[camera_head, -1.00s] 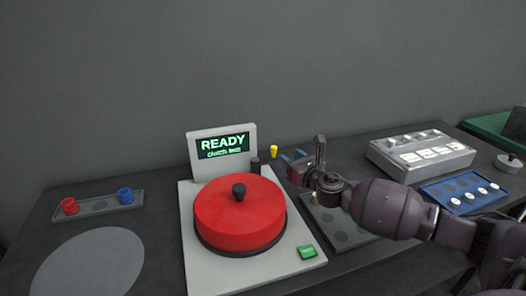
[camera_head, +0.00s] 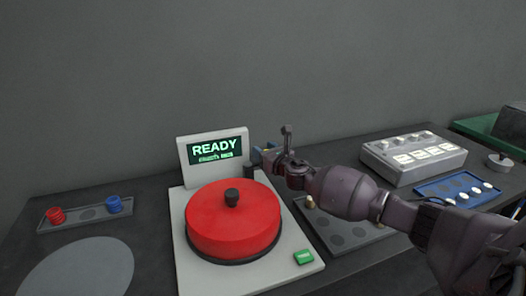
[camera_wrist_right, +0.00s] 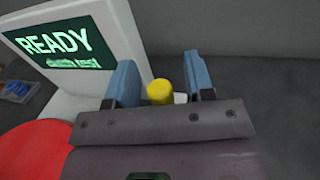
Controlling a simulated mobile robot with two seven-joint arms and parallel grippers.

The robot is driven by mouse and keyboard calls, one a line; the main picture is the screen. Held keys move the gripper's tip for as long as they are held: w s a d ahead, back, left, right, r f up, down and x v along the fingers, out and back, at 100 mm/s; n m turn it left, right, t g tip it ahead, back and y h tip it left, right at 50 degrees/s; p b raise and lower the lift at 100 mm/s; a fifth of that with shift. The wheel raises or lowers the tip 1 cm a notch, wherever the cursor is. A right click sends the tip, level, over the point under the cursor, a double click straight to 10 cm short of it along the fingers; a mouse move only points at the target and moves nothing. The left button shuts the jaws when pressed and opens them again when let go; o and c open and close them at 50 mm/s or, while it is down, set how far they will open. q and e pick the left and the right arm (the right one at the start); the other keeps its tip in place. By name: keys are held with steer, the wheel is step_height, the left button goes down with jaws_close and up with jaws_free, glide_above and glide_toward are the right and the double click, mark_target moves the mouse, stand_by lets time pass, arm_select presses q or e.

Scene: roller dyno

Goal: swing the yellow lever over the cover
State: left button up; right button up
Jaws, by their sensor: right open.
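The machine has a light grey base (camera_head: 190,254), a round red cover (camera_head: 233,222) with a dark knob on it, and a screen (camera_head: 216,150) reading READY. In the right wrist view the yellow lever end (camera_wrist_right: 160,91) sits between the two blue fingers of my right gripper (camera_wrist_right: 160,84), which is open with gaps on both sides. In the head view my right gripper (camera_head: 264,155) is beside the screen, behind the cover's right side, and hides the yellow lever. The red cover also shows at the lower left of the wrist view (camera_wrist_right: 35,150). My left gripper is out of view.
A green button (camera_head: 304,257) is on the base's front right corner. A dark tray (camera_head: 340,236) lies under my right arm. A silver box (camera_head: 414,156) and a blue tray (camera_head: 458,190) stand right. A tray with red and blue pieces (camera_head: 86,214) lies left.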

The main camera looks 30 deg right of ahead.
steer(key=shift+w, duration=0.35)
